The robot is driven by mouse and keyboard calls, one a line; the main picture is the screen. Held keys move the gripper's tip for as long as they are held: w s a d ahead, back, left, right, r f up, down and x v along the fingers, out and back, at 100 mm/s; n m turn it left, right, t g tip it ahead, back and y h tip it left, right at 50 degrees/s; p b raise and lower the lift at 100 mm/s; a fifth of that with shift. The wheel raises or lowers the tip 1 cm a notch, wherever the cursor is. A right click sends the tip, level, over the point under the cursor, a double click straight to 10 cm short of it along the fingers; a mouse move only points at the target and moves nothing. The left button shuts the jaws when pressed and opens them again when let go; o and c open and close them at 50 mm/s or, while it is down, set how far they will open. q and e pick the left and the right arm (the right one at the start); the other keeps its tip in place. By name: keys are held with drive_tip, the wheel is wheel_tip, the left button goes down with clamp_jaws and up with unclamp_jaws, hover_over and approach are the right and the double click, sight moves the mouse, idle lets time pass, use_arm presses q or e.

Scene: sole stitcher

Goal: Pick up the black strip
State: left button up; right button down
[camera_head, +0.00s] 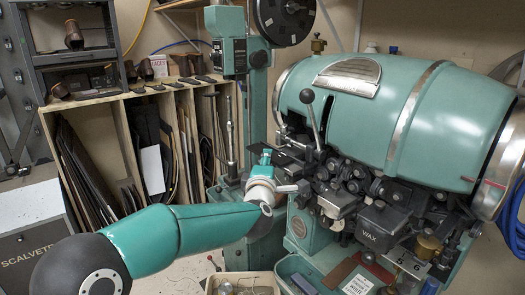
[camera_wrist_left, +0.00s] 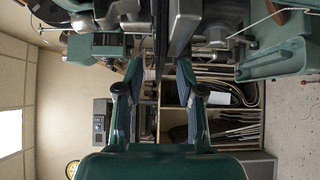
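My left gripper (camera_head: 272,160) is beside the front of the teal stitching machine, at the end of my teal arm. In the left wrist view its two fingers (camera_wrist_left: 159,72) stand apart, with a clear gap between them. A thin dark strip (camera_wrist_left: 160,45), which looks like the black strip, runs down between the fingertips without visibly touching either one. In the head view a dark flat piece (camera_head: 290,158) lies just right of the gripper at the machine; I cannot tell its full outline. My right gripper is not in view.
The stitching machine's large teal barrel (camera_head: 385,110) and its levers and rollers crowd the right side. A wooden rack (camera_head: 100,100) with leather sheets stands behind on the left. A black-knobbed lever (camera_head: 312,115) rises close to the gripper. A small bin (camera_head: 243,278) sits below.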

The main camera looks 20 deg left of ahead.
use_arm(q)
clamp_jaws()
idle(0.3)
drive_tip(key=shift+r, duration=0.1)
